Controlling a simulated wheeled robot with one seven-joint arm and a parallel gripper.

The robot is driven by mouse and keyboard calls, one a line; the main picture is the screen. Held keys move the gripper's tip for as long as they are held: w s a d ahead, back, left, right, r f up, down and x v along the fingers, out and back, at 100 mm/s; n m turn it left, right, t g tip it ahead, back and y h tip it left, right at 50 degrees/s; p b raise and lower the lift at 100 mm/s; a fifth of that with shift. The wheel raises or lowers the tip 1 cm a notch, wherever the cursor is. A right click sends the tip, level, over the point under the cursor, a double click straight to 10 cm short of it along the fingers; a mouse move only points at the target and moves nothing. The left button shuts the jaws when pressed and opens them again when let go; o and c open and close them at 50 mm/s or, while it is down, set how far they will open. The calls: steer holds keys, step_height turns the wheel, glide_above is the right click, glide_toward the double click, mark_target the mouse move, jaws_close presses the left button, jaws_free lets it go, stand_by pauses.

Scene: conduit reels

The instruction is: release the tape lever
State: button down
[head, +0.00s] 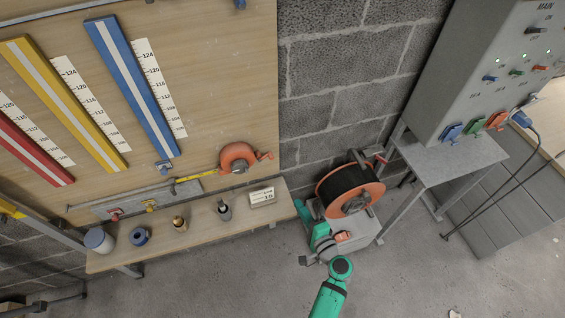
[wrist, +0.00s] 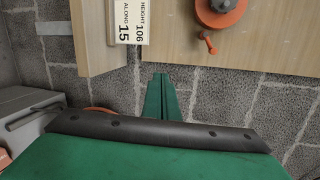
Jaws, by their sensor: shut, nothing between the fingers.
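The tape measure (head: 238,158) is a round orange case at the lower right of the wooden board. A yellow tape runs left from it. A small red-orange lever (head: 265,156) sticks out on its right side. In the wrist view the case shows at the top right, with the lever (wrist: 208,42) hanging below it. My gripper (head: 299,204) is below and right of the lever in the head view, apart from it. In the wrist view my green fingers (wrist: 160,80) are together, with nothing between them, left of and below the lever.
A card (head: 262,197) reading height 106, along 15 is at the shelf's (head: 205,229) right end. Several small items stand along the shelf. An orange-and-black cable reel (head: 350,190) stands beside my arm. A grey control cabinet (head: 470,75) is at the right. Open floor lies in front.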

steer(key=w+d+r+t+y, duration=0.1)
steer(key=w+d+r+y, duration=0.1)
steer(key=w+r, duration=0.3)
step_height(320, 180, up, 3)
steer(key=shift+w+d+f+t+y, duration=0.15)
steer(key=shift+d+t+y, duration=0.15)
steer(key=shift+y, duration=0.2)
steer(key=shift+a, duration=0.1)
steer(key=w+a+r, duration=0.1)
steer(key=w+a, duration=0.6)
steer(key=a, duration=0.2)
steer(key=shift+r, duration=0.35)
steer(key=shift+w+r, duration=0.1)
steer(key=shift+w, duration=0.05)
steer(key=shift+r, duration=0.15)
